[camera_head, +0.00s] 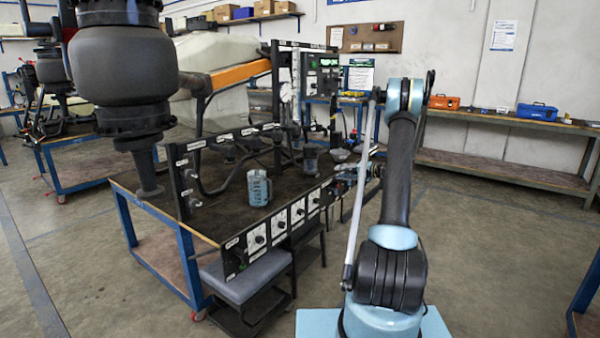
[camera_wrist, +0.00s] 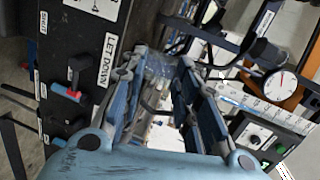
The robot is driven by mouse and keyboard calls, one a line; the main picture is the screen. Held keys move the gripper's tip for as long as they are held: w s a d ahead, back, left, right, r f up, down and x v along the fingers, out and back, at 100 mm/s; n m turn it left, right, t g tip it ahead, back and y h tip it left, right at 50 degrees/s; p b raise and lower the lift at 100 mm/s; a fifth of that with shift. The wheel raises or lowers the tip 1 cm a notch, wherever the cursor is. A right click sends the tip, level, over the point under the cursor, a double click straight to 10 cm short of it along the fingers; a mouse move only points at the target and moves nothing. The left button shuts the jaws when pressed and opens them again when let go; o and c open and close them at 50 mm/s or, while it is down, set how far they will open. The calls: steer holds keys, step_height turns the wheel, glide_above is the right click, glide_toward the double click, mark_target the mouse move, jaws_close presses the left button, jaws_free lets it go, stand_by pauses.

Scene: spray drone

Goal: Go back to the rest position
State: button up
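My gripper (camera_wrist: 160,66) is open in the wrist view, its two blue-grey fingers spread apart. No object is clearly held between them; a clear or glassy thing shows beyond the tips, too blurred to name. In the head view my gripper (camera_head: 352,176) is at the right end of the workbench's front panel, partly hidden by my arm. My arm (camera_head: 398,170) stands raised on its base, with its outer part reaching down behind the upright link. A black panel (camera_wrist: 82,50) marked "LET DOWN", with a red-tipped lever (camera_wrist: 66,92), is left of the fingers.
The workbench (camera_head: 225,203) carries a glass mug (camera_head: 258,188), dials and a black frame. A round gauge (camera_wrist: 280,83) is right of my fingers. A grey stool (camera_head: 245,278) is in front.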

steer(key=s+a+r+n+g+h, duration=0.1)
steer(key=s+a+r+h, duration=0.15)
steer(key=s+r, duration=0.3)
steer(key=s+a+r+g+h, duration=0.1)
steer(key=s+a+r, duration=0.35)
steer(key=s, duration=0.25)
steer(key=s+a+r+n+g+h, duration=0.1)
steer(key=s+r, duration=0.1)
steer(key=s, duration=0.7)
steer(key=s+a+r+n+g+h, duration=0.1)
steer(key=s+r+h, duration=0.1)
steer(key=s, duration=0.7)
steer(key=s+d+f+h, duration=0.2)
steer(key=s+f, duration=0.1)
steer(key=s, duration=0.8)
steer(key=s+d+f+n+g+h, duration=0.1)
steer(key=s+f, duration=0.3)
steer(key=s, duration=0.7)
steer(key=s+d+f+n+h, duration=0.1)
steer(key=s+d+f+h, duration=0.3)
steer(key=s, duration=0.7)
steer(key=shift+f+g, duration=0.25)
steer(key=shift+g, duration=0.05)
